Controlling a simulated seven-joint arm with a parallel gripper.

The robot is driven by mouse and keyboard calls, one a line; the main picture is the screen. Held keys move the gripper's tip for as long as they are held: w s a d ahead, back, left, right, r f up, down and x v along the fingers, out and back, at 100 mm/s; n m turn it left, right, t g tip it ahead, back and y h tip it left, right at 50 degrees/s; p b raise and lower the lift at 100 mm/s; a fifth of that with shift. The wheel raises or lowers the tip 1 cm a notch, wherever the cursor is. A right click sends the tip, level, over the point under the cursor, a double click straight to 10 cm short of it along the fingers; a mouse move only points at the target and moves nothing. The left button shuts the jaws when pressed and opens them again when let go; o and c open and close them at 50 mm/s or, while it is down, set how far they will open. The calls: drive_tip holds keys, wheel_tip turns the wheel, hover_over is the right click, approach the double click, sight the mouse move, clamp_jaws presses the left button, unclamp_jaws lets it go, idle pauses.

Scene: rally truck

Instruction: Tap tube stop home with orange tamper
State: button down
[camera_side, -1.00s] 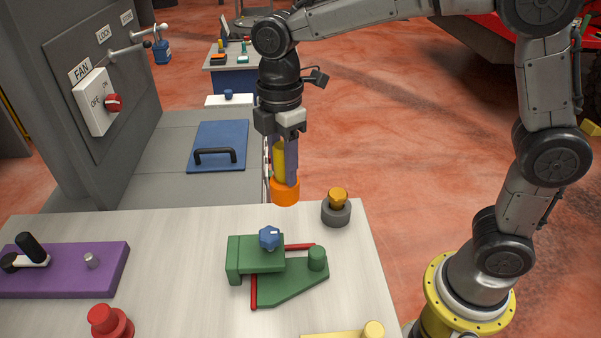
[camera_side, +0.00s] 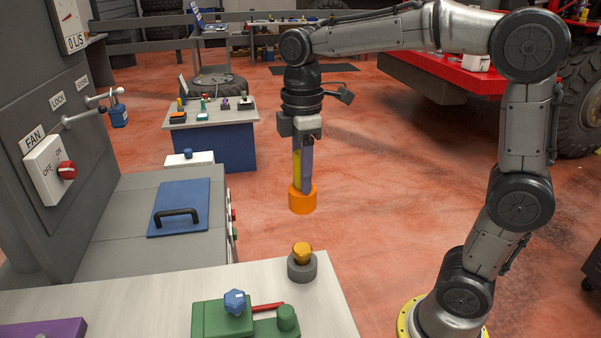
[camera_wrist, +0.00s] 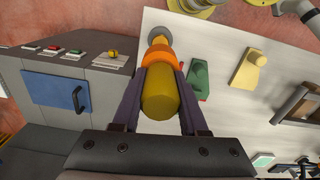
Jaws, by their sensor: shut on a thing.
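My gripper (camera_side: 301,165) is shut on the orange tamper (camera_side: 302,200), holding it upright by its yellow handle with the orange head down. The tamper hangs above and behind a grey round collar (camera_side: 302,268) with an orange-yellow plug (camera_side: 302,252) standing in it near the bench's right edge. In the wrist view the tamper's yellow handle (camera_wrist: 160,98) lies between the fingers, and its orange head partly covers the grey collar (camera_wrist: 158,36). A green fixture (camera_side: 212,318) with a blue knob and a red rod stands at front left of the collar. I cannot tell which part is the tube stop.
The pale bench (camera_side: 150,290) has free room left of the collar. A purple plate (camera_side: 45,331) is at lower left, cut off. A grey cabinet with a blue handled panel (camera_side: 180,208) and a fan switch (camera_side: 50,170) stands at left. A yellow part (camera_wrist: 248,68) shows in the wrist view.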

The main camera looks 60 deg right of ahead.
sight(302, 195)
drive_tip(key=shift+f, duration=2.4)
wheel_tip(302, 195, down, 6)
drive_tip(key=shift+f, duration=0.1)
drive_tip(key=shift+w+r, duration=0.1)
drive_tip(key=shift+r, duration=1.6)
drive_tip(key=shift+r, duration=0.1)
drive_tip(key=shift+r, duration=1.15)
